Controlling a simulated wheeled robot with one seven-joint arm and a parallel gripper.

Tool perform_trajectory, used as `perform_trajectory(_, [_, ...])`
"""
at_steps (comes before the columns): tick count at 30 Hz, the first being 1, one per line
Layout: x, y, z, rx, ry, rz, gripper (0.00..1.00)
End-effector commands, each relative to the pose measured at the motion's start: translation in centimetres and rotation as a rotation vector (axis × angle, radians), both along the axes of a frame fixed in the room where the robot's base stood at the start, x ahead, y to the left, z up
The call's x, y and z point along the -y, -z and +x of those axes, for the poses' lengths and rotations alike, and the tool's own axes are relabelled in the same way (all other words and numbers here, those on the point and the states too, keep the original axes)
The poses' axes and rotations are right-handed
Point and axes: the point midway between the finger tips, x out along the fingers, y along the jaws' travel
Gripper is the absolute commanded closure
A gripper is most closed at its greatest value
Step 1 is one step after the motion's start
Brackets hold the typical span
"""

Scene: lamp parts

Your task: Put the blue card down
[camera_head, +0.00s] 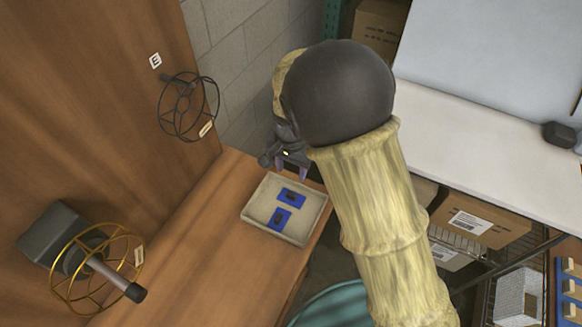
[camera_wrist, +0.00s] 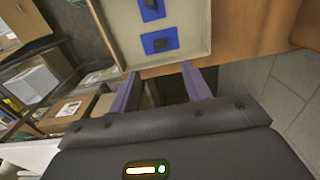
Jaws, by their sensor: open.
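Two blue cards with dark marks lie flat in a shallow beige tray on the wooden surface. In the head view, one card (camera_head: 291,198) is at the upper right and the other card (camera_head: 279,219) at the lower left. In the wrist view, one card (camera_wrist: 159,41) is nearer my fingers and the other card (camera_wrist: 152,10) is farther up. The tray (camera_head: 309,228) has a low rim. My gripper (camera_head: 290,172) is just beyond the tray's far edge in the head view. Its fingers are apart with nothing between them, and the tray (camera_wrist: 190,50) lies ahead of them.
Wire lamp cages, one black (camera_head: 189,106) and one brass (camera_head: 97,268), are mounted on the wooden panel at left. A white worktop (camera_head: 480,160) is at right, with cardboard boxes (camera_head: 482,218) below it. The wooden surface left of the tray is bare.

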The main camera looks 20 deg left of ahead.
Motion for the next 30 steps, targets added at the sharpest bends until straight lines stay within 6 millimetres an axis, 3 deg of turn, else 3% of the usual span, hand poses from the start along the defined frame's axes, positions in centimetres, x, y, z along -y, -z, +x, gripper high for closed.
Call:
perform_trajectory(12, [0.1,0.0,0.1,0.0,0.001,0.0,0.52])
perform_trajectory(16, [1.9,-0.6,0.8,0.003,0.008,0.009,0.52])
perform_trajectory(20, [6.1,-1.9,2.0,0.013,0.016,0.027,0.52])
perform_trajectory(24, [12.2,-3.7,2.7,0.04,0.013,0.048,0.52])
perform_trajectory(30, [20.4,-5.8,1.9,0.093,-0.005,0.06,0.52])
